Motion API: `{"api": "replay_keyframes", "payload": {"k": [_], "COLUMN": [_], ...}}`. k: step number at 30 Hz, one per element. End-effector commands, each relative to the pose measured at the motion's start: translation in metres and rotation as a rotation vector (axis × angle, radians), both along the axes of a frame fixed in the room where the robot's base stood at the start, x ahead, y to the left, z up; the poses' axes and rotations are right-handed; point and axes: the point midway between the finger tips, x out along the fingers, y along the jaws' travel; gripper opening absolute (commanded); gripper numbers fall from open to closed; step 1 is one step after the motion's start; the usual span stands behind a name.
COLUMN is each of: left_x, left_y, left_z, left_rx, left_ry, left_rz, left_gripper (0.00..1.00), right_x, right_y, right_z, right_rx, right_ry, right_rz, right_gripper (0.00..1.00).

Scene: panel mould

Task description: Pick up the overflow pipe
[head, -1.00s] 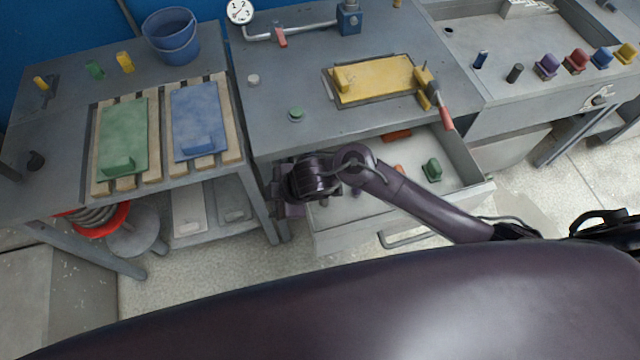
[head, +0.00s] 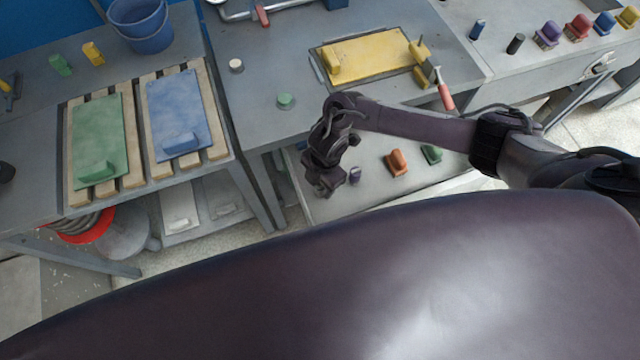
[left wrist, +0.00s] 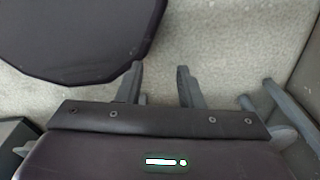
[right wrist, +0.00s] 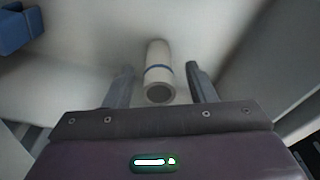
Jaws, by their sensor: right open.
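A white pipe with a blue band (right wrist: 158,72), which looks like the overflow pipe, is in the right wrist view. It lies in the light-coloured drawer with its round open end towards my gripper. My right gripper (right wrist: 160,78) is open, with one finger on either side of the pipe's near part; I cannot tell whether they touch it. In the head view my right gripper (head: 322,188) is over the left part of the open drawer (head: 440,178) and the pipe is hidden. My left gripper (left wrist: 160,75) is open and empty above the floor.
Orange (head: 397,162), green (head: 432,154) and dark purple (head: 355,175) pieces lie in the drawer. The bench above holds a yellow panel (head: 370,55) and a red-handled tool (head: 445,95). Green (head: 98,138) and blue (head: 178,112) panels lie on slats at left.

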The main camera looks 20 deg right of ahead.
Motion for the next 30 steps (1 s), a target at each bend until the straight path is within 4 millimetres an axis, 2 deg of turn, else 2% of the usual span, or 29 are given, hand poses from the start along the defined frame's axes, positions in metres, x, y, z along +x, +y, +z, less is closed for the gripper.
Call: {"api": "replay_keyframes", "payload": {"k": [3,11,22,30], "left_x": [0.0087,0.0132,0.0087,0.0076], "left_y": [-0.0013,-0.0020,-0.0015,-0.0012], "left_z": [0.0010,0.0014,0.0007,0.0008], "left_rx": [-0.002,-0.003,-0.002,-0.002], "left_ry": [-0.013,-0.020,-0.014,-0.012], "left_rz": [0.000,0.001,0.003,0.003], "left_gripper": [0.33,0.33,0.33,0.33], "right_x": [-0.0007,-0.0003,-0.0003,-0.0001], "right_y": [0.0019,0.0025,0.0023,0.0024], "right_z": [-0.0120,-0.0146,-0.0143,-0.0127], "right_rx": [0.001,0.002,0.002,0.002], "right_ry": [0.000,-0.002,-0.002,-0.003], "right_rz": [0.001,0.002,0.002,0.002], "right_gripper": [0.51,0.51,0.03,0.03]}}
